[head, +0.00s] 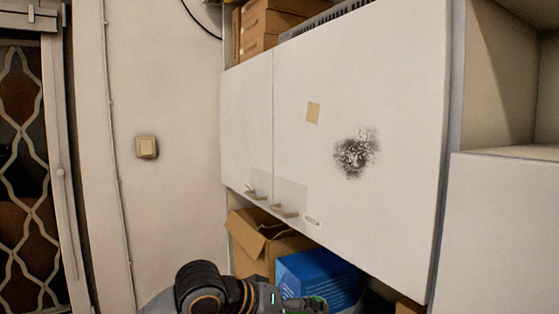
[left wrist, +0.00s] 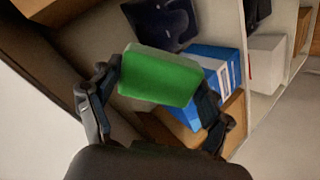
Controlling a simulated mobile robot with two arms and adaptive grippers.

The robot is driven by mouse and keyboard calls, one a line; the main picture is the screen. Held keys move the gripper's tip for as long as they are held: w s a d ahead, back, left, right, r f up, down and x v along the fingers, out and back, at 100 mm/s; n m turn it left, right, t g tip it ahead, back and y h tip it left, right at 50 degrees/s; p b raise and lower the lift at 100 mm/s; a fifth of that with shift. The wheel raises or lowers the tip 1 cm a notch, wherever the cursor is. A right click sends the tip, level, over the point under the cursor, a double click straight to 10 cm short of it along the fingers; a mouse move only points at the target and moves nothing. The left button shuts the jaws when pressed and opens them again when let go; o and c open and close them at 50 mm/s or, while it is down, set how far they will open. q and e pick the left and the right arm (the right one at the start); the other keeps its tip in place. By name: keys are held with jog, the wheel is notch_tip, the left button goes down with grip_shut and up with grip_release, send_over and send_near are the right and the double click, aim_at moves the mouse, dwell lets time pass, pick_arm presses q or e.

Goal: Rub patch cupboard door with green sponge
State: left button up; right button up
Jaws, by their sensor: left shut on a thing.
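The white patch cupboard door (head: 330,130) hangs closed in the head view, with a dark speckled smudge (head: 356,153) right of its middle. A small tan square (head: 313,113) sits on the door up and left of the smudge. The green sponge (left wrist: 160,76) is held between the fingers of my left gripper (left wrist: 158,88) in the left wrist view. In the head view my left gripper (head: 305,304) is low at the bottom edge, below the door and apart from it, with only a bit of green showing. My right gripper is not in view.
An open cardboard box (head: 262,243) and a blue box (head: 318,278) stand on the shelf below the cupboard. Small handles (head: 284,210) stick out along the door's lower edge. A light switch (head: 147,147) is on the wall at left. The space before the door is clear.

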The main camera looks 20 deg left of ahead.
pick_arm(q)
notch_tip(320, 180, up, 16)
jog(key=w+a+t+h, duration=0.1)
jog(key=a+t+h, duration=0.1)
jog(key=t+h, duration=0.3)
send_near(333, 157)
jog(key=shift+p+x, duration=0.85)
jog(key=shift+x, duration=1.5)
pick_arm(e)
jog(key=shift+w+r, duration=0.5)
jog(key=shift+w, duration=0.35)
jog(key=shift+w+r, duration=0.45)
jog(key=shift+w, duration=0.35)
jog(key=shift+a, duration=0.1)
pick_arm(q)
jog(key=shift+p+x, duration=0.6)
jog(key=shift+x, duration=0.3)
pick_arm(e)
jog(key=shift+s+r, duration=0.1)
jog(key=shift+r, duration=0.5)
pick_arm(q)
jog(key=shift+s, duration=0.1)
